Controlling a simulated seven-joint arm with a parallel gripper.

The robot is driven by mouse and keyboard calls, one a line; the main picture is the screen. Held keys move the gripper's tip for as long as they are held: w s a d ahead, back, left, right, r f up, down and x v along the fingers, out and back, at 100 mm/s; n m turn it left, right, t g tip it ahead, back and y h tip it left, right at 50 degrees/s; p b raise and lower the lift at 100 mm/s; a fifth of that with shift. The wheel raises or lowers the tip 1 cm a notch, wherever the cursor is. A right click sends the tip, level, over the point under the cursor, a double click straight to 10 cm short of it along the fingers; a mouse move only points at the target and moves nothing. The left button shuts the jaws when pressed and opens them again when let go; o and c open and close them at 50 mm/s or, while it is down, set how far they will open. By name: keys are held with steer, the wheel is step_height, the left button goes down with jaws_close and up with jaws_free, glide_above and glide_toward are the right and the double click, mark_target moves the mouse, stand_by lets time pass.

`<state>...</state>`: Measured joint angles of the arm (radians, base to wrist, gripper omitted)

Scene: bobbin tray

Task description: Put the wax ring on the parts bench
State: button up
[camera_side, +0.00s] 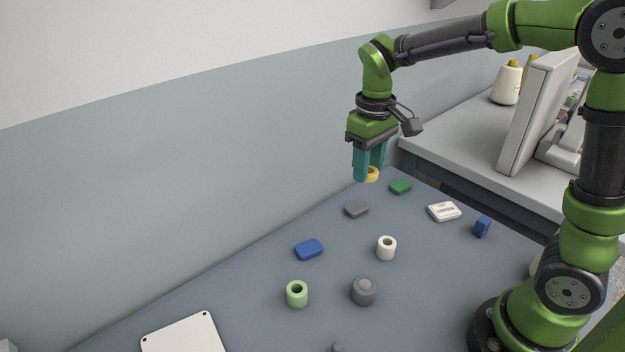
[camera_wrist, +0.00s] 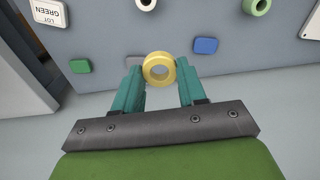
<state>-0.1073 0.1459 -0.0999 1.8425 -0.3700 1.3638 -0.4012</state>
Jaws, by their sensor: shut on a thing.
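The wax ring is a yellow ring (camera_side: 374,174) that also shows in the wrist view (camera_wrist: 158,56). My gripper (camera_side: 367,174) is shut on it, with the ring between the teal fingertips (camera_wrist: 158,76) and its hole visible in the wrist view. The ring is held in the air above the far end of a blue-grey bench (camera_side: 250,300), near the wall. A lighter grey bench (camera_side: 455,135) stands behind to the right. I cannot tell from the pictures which bench is the parts bench.
On the blue-grey bench are a green block (camera_side: 400,187), grey block (camera_side: 357,210), blue block (camera_side: 309,249), upright blue block (camera_side: 482,227), label (camera_side: 444,211), white cylinder (camera_side: 386,249), green cylinder (camera_side: 297,295), grey knobbed piece (camera_side: 363,292) and white plate (camera_side: 185,336). Cones (camera_side: 506,84) stand on the lighter bench.

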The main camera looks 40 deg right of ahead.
steer(key=s+a+f+n, duration=0.2)
steer(key=s+a+n, duration=0.1)
steer(key=a, duration=0.2)
steer(key=s+a+f+n, duration=0.2)
steer(key=a+f+n, duration=0.1)
steer(key=a, duration=0.2)
steer(key=n, duration=1.3)
glide_toward(349, 329)
step_height(349, 329, down, 6)
steer(key=shift+f, duration=0.25)
steer(key=o, duration=1)
steer(key=shift+f, duration=0.15)
